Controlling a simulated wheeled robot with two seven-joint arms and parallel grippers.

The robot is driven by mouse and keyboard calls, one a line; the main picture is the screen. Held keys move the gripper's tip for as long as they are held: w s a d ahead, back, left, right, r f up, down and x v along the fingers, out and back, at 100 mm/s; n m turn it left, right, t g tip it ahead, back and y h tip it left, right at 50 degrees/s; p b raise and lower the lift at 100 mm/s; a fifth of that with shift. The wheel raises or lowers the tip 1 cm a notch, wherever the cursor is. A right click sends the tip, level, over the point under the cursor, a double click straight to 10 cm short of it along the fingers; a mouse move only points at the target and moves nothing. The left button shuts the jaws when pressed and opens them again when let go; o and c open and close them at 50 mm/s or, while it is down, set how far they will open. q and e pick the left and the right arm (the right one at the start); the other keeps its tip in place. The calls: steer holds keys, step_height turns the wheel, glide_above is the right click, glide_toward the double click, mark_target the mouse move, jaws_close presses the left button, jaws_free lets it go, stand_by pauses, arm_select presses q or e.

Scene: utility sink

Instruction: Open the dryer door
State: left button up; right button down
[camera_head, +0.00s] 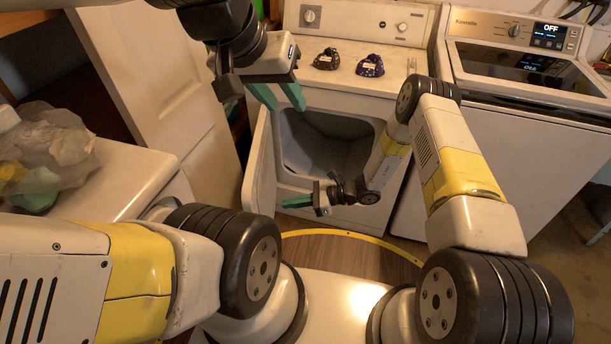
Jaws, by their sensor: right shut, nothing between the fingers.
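The white dryer (378,88) stands in the middle, with its grey drum opening (322,142) exposed. Its door (259,165) is swung out to the left, seen nearly edge-on. My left gripper (283,101), with green fingers, hangs above the top of the door, in front of the dryer's top edge. Its fingers are apart with nothing visible between them. My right gripper (300,201) is low in front of the opening, pointing left toward the door's lower part. It is shut and empty. I cannot tell whether it touches the door.
Two dark patterned items (370,66) sit on the dryer top. A washer (525,75) with a display reading OFF stands at the right. A white surface (130,178) with a plastic bag (50,140) is at the left. A tall white panel (160,85) leans behind the door.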

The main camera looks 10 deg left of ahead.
mark_target(257, 207)
steer(key=x, duration=0.8)
steer(key=shift+r, duration=0.35)
steer(key=shift+s+a, duration=0.1)
steer(key=shift+a, duration=0.55)
steer(key=s+a, duration=0.2)
steer(key=a, duration=1)
steer(key=shift+s+a, duration=0.2)
